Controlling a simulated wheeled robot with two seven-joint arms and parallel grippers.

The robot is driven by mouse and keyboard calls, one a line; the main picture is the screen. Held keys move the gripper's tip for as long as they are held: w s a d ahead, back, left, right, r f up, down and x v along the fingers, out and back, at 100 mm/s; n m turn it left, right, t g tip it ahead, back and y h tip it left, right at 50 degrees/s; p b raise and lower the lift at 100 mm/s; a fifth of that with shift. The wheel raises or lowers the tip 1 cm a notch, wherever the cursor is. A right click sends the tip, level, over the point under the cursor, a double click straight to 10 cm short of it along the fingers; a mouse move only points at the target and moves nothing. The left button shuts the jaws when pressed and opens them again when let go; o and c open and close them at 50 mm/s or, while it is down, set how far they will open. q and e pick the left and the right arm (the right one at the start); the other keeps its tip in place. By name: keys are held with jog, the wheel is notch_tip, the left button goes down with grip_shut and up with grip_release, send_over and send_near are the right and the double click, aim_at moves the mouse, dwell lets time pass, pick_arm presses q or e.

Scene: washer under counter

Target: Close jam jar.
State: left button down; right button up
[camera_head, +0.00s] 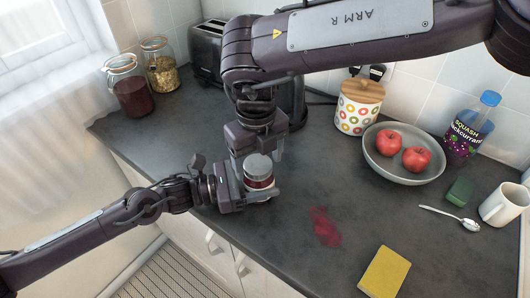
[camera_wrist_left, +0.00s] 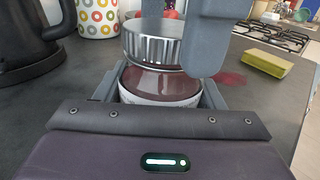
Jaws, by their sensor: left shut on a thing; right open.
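The jam jar (camera_head: 260,183) stands upright near the counter's front edge, with dark red jam and a pale label. It also shows in the left wrist view (camera_wrist_left: 152,84). Its silver ribbed lid (camera_head: 258,162) is over the mouth, looking slightly tilted in the left wrist view (camera_wrist_left: 150,46); I cannot tell whether it is fully seated. My left gripper (camera_head: 258,192) is shut around the jar's lower body. My right gripper (camera_head: 258,156) comes down from above, open around the lid. One of its fingers hides the lid's right part in the left wrist view.
A red jam smear (camera_head: 324,228) and a yellow sponge (camera_head: 385,272) lie to the right. Behind are a fruit bowl (camera_head: 405,176), a dotted canister (camera_head: 358,107), a squash bottle (camera_head: 470,128) and a black toaster (camera_head: 207,50). A spoon (camera_head: 450,217) and white mug (camera_head: 503,204) are far right.

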jog(key=c, duration=1)
jog(key=o, duration=1.2)
jog(key=shift+c, duration=0.2)
jog(key=shift+r, duration=0.15)
notch_tip(320, 180, up, 12)
jog(key=shift+d, duration=0.1)
pick_arm(q)
jog(key=shift+c, duration=1.3)
grip_release()
pick_arm(e)
jog(key=shift+s, duration=0.1)
